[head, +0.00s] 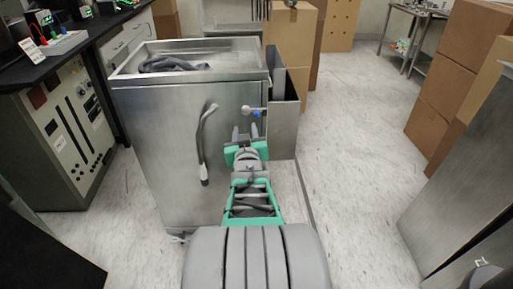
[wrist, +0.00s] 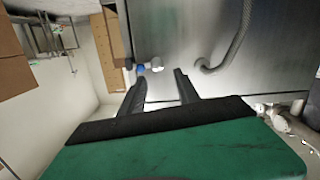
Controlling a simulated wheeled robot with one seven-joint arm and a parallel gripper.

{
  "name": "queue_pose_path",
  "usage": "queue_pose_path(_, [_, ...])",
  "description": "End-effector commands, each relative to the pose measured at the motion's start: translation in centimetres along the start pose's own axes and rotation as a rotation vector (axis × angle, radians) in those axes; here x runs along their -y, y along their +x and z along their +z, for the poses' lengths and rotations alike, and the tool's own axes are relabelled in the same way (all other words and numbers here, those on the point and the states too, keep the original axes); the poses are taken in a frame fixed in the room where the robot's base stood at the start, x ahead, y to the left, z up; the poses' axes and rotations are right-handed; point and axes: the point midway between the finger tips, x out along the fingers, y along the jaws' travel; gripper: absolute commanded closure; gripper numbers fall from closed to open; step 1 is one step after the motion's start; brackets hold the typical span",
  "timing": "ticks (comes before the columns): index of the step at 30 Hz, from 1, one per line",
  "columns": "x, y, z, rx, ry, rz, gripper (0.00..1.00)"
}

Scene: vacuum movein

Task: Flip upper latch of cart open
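The stainless steel cart (head: 160,140) stands left of centre in the head view, and its door face also shows in the wrist view (wrist: 180,25). The upper latch (head: 254,111), with a blue part and a pale metal end, sits near the top right edge of the door. It also shows in the wrist view (wrist: 141,69), just beyond the fingertips. My gripper (head: 245,131) is open and empty, a little below the latch in the head view. Its two fingers (wrist: 160,76) are apart and point at the door. No contact with the latch is visible.
A curved grey handle (head: 203,145) hangs on the door left of my gripper; it is close to one finger in the wrist view. Cardboard boxes (head: 440,85) stand at right. The floor (head: 350,150) between is clear.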

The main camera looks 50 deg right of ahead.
Motion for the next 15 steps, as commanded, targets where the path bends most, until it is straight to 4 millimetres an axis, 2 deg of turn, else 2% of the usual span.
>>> queue_pose_path(1, [-1.6,0.2,1.8,-0.036,-0.001,0.042,0.61])
queue_pose_path(4, [-3.2,0.3,1.6,-0.079,-0.004,0.082,0.61])
queue_pose_path(8, [-3.6,1.7,1.2,-0.087,-0.005,0.086,0.61])
queue_pose_path(15, [-3.9,6.3,0.8,-0.085,-0.006,0.085,0.61])
